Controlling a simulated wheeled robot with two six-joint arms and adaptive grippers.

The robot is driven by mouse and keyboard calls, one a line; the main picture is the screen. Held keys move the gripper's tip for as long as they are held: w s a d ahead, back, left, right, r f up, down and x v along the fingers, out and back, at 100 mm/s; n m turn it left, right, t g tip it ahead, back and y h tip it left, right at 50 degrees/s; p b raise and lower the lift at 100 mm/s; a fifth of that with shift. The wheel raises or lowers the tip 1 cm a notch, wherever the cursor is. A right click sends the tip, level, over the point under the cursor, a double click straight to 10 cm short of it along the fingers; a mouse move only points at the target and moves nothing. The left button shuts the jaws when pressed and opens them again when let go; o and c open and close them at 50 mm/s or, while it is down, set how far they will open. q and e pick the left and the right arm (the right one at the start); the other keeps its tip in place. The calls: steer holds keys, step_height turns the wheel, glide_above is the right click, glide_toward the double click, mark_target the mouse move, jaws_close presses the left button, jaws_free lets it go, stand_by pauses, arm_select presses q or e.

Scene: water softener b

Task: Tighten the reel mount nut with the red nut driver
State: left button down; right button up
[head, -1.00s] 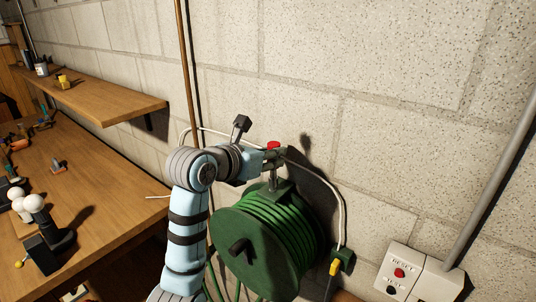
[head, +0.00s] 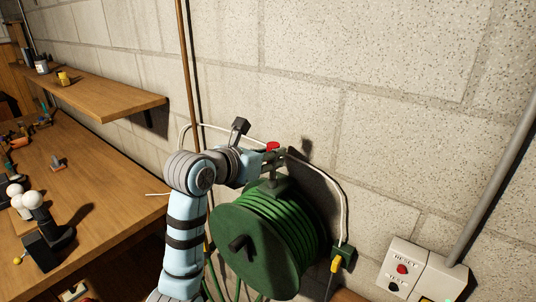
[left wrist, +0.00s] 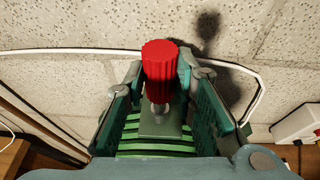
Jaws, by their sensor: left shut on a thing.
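The red nut driver (left wrist: 160,72) stands upright between the fingers of my left gripper (left wrist: 163,90) in the left wrist view. Its metal shaft goes down to the grey-green mount plate (left wrist: 160,130) on top of the green reel. The nut itself is hidden under the shaft's end. In the head view the red handle (head: 272,146) shows at the tip of my left gripper (head: 272,155), just above the reel's mount. The hose reel (head: 262,245) hangs against the block wall. My right gripper is not in view.
A white cable (head: 335,185) runs along the wall behind the reel to a yellow plug (head: 335,264). A switch box (head: 402,268) is at the lower right. A workbench (head: 100,180) with several tools and a shelf (head: 110,95) stand at the left.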

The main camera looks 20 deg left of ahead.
arm_select(q)
steer(key=shift+s+r+n+y+p, duration=0.15)
steer(key=shift+r+y+p, duration=0.05)
steer(key=shift+r+p, duration=0.3)
steer(key=shift+s+r+n+y+p, duration=0.15)
steer(key=shift+r+y+p, duration=0.05)
steer(key=shift+r+p, duration=0.25)
steer(key=shift+w+a, duration=0.15)
steer(key=shift+w, duration=0.1)
stand_by(0.7)
